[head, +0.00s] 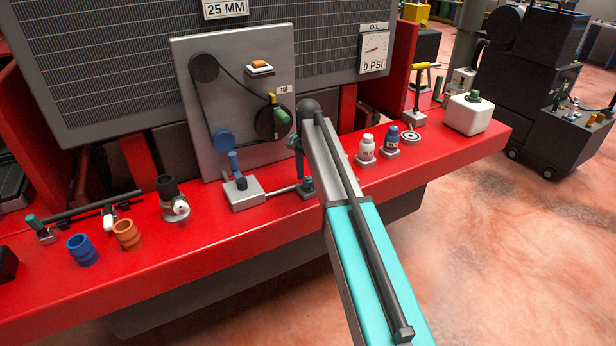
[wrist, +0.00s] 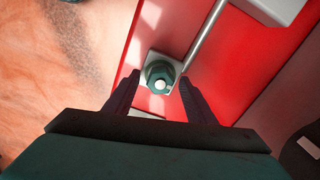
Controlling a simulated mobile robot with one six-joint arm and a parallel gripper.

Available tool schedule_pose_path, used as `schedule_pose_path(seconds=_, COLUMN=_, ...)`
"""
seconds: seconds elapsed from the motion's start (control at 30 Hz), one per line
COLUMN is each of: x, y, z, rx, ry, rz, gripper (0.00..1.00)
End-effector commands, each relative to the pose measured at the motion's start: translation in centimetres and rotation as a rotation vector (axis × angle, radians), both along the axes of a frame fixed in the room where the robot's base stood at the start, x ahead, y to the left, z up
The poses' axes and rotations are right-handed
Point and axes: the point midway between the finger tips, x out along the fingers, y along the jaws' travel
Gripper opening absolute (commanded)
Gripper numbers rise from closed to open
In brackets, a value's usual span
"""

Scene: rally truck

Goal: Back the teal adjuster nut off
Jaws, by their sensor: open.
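The teal adjuster nut (wrist: 160,73) is a dark teal ring around a pale round end. It sits on a square grey plate on the red bench, at the end of a thin metal rod (wrist: 205,37). My gripper (wrist: 159,79) is open, with its two dark fingers pointing toward the nut, one tip on each side of it in the picture. Neither finger appears to touch it; I cannot tell how far down the tips reach. In the head view my arm covers much of this spot, and the rod (head: 283,189) runs there from a grey block (head: 243,193) with a blue lever.
An upright grey panel (head: 215,150) with a belt and pulleys stands just behind. White (head: 366,149) and blue (head: 392,142) bottles stand to the right. Blue (head: 82,250) and orange (head: 127,235) cups and a black-and-white fitting (head: 173,200) are left. The red bench front (head: 225,245) is clear.

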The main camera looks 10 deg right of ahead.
Motion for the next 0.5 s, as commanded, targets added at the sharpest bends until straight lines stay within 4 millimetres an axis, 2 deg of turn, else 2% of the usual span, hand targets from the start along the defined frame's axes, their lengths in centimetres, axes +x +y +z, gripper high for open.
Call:
schedule_pose_path(seconds=0.17, x=0.00, y=-0.05, z=-0.01, rx=0.000, ry=0.000, rz=-0.001, gripper=0.50)
schedule_pose_path(seconds=0.43, x=-0.01, y=-0.09, z=0.01, rx=-0.001, ry=0.001, rz=-0.001, gripper=0.09)
schedule_pose_path(seconds=0.5, x=-0.03, y=-0.05, z=0.01, rx=0.000, ry=0.001, rz=-0.003, gripper=0.09)
